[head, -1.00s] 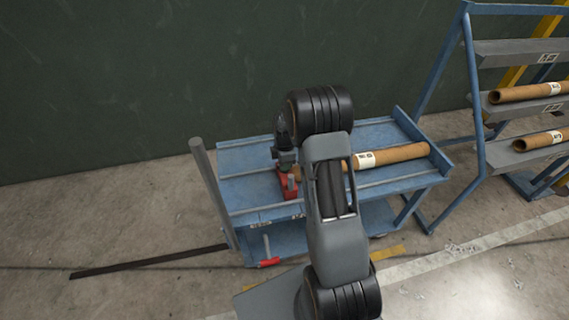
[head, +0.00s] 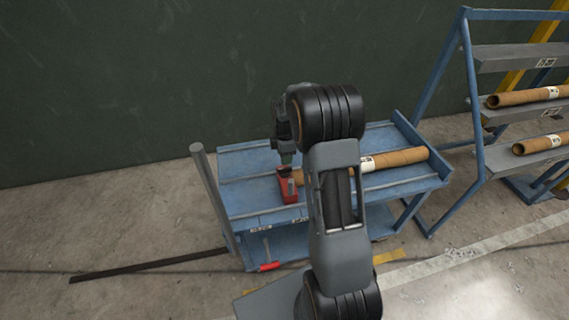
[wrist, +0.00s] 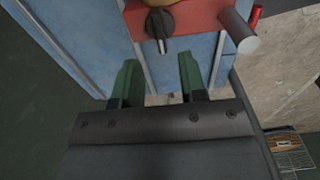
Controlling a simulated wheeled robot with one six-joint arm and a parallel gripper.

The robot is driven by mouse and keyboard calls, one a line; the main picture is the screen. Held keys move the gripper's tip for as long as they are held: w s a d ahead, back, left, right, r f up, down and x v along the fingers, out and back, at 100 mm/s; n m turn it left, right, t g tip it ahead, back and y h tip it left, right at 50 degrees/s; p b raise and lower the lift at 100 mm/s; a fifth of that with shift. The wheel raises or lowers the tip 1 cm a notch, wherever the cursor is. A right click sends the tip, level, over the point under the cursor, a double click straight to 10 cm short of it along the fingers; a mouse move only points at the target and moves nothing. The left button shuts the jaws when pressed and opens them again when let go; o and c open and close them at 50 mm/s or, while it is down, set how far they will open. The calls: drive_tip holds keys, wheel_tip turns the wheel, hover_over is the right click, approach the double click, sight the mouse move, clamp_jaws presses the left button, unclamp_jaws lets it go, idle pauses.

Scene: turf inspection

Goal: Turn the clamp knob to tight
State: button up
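The red clamp (head: 287,185) sits on the blue cart, at the left end of a brown tube (head: 395,159). In the wrist view the clamp (wrist: 196,16) is at the top, with its black knob (wrist: 160,24) on the near face. The knob's pointer shows a light mark toward my gripper. My gripper (wrist: 158,62) has two green fingers apart with nothing between them. The knob lies just beyond the fingertips, roughly in line with the gap. In the head view my arm hides part of the tube, and the knob is too small to make out.
A grey post (head: 212,195) stands at the cart's left front. A blue rack (head: 468,95) with more tubes stands at the right. A dark green wall (head: 150,80) is behind.

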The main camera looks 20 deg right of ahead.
sight(285, 168)
wheel_tip(285, 168, up, 7)
idle(0.3)
idle(0.5)
drive_tip(key=s+a+r+m+t+p, duration=0.1)
drive_tip(key=s+a+r+m+p, duration=0.4)
drive_tip(key=s+r+m, duration=0.3)
drive_tip(key=s+a+r+m+t+p, duration=0.2)
drive_tip(key=s+a+r+m+p, duration=0.2)
drive_tip(key=s, duration=1)
wheel_tip(285, 168, up, 5)
drive_tip(key=a+m, duration=0.2)
drive_tip(key=m, duration=0.1)
drive_tip(key=shift+m+t+p, duration=0.3)
drive_tip(key=shift+m+p, duration=0.1)
drive_tip(key=shift+f, duration=0.1)
